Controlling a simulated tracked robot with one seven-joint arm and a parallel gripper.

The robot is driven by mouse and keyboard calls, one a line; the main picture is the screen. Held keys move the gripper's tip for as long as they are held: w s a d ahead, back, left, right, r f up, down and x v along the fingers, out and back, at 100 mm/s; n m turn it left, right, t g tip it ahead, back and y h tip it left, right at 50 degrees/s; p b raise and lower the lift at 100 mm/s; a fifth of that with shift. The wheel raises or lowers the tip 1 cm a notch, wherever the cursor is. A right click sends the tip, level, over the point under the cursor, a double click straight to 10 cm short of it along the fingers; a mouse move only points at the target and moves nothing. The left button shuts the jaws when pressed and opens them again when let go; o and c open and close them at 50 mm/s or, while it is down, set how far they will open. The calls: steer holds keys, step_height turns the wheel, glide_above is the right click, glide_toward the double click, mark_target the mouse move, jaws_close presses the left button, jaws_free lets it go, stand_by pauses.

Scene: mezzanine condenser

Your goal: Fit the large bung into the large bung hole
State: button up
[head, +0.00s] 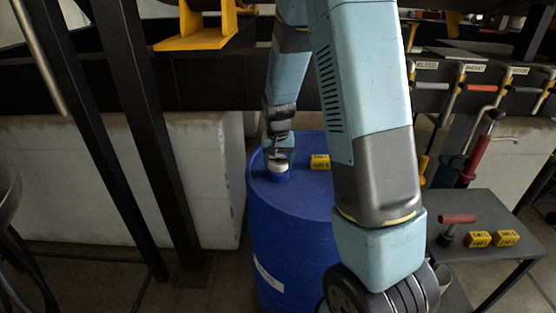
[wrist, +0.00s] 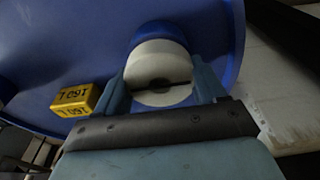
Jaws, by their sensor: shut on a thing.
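The large bung is a pale, round plug (head: 279,166). My gripper (head: 279,154) is shut on it, above the near left part of the blue drum's top (head: 300,184). In the wrist view the bung (wrist: 158,62) sits between my two fingers, with a dark slot across its face. A raised blue collar (head: 277,178) stands on the drum directly below the bung. It also shows behind the bung in the wrist view (wrist: 158,31). The bung hides the hole, and I cannot tell whether the bung is inside it or just above it.
A yellow block (head: 320,161) with black lettering lies on the drum top, right of the bung. Black posts (head: 150,130) stand left of the drum.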

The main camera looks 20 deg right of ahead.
steer(key=shift+s+f, duration=0.25)
steer(key=shift+f, duration=0.15)
steer(key=o, duration=0.9)
steer(key=shift+o, duration=1.1)
steer(key=shift+d, duration=0.15)
steer(key=shift+r, duration=0.25)
step_height(320, 180, up, 14)
steer(key=s+a, duration=0.1)
